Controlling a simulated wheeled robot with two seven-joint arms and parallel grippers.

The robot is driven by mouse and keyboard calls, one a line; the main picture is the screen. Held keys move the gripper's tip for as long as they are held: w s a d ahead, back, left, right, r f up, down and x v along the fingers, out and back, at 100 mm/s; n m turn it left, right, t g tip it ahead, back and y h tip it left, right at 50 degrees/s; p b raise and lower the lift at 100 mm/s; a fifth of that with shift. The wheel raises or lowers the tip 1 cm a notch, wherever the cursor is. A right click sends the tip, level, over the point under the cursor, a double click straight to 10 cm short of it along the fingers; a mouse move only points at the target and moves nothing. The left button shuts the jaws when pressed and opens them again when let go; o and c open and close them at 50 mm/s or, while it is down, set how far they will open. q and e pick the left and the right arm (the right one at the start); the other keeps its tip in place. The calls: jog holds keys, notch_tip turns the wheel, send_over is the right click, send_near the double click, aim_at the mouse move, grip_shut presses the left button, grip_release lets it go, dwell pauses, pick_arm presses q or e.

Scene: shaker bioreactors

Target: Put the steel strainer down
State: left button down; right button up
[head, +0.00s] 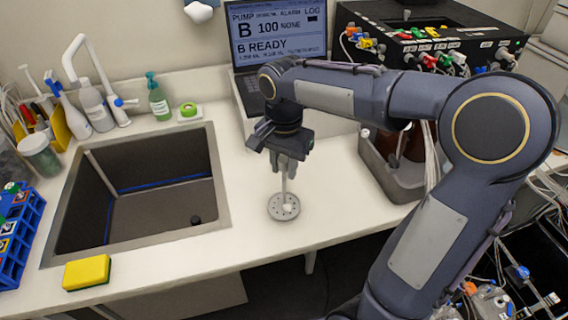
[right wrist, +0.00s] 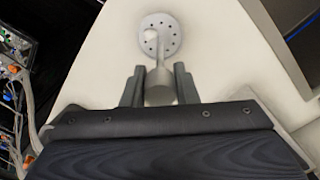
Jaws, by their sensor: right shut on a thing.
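The steel strainer (head: 283,207) is a round perforated disc on an upright stem, in the middle of the head view, over the white counter right of the sink. My right gripper (head: 286,165) is above it, pointing down, shut on the top of the stem. In the right wrist view the strainer disc (right wrist: 160,36) shows beyond the fingers, and the stem's thick end is between the two fingers (right wrist: 159,88). The disc is at or close to the counter surface; I cannot tell if it touches. My left gripper is not in view.
The dark sink (head: 150,205) lies left of the strainer. A yellow sponge (head: 87,272) is at the counter's front, a blue rack (head: 18,235) at far left. A laptop (head: 278,45) stands behind, a steel basin (head: 390,175) to the right. Counter around the disc is clear.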

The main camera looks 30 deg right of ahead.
jog(key=o, duration=1)
jog(key=shift+f, duration=0.1)
jog(key=shift+n, duration=0.3)
jog(key=r, duration=0.8)
jog(key=r+p, duration=0.1)
jog(key=r, duration=0.3)
jog(key=shift+s+d, duration=0.1)
jog(key=shift+s, duration=0.3)
jog(key=s+a+f+n+t+y, duration=0.2)
jog(key=s+f+n, duration=0.2)
jog(key=s+f, duration=0.2)
jog(key=s+a+f+n+t+y, duration=0.1)
jog(key=s+f+n, duration=0.4)
jog(key=s, duration=0.5)
jog(key=shift+a+f+n+t+y, duration=0.35)
jog(key=shift+a+f+t, duration=0.4)
jog(key=shift+f+t, duration=0.4)
jog(key=shift+s+r, duration=0.15)
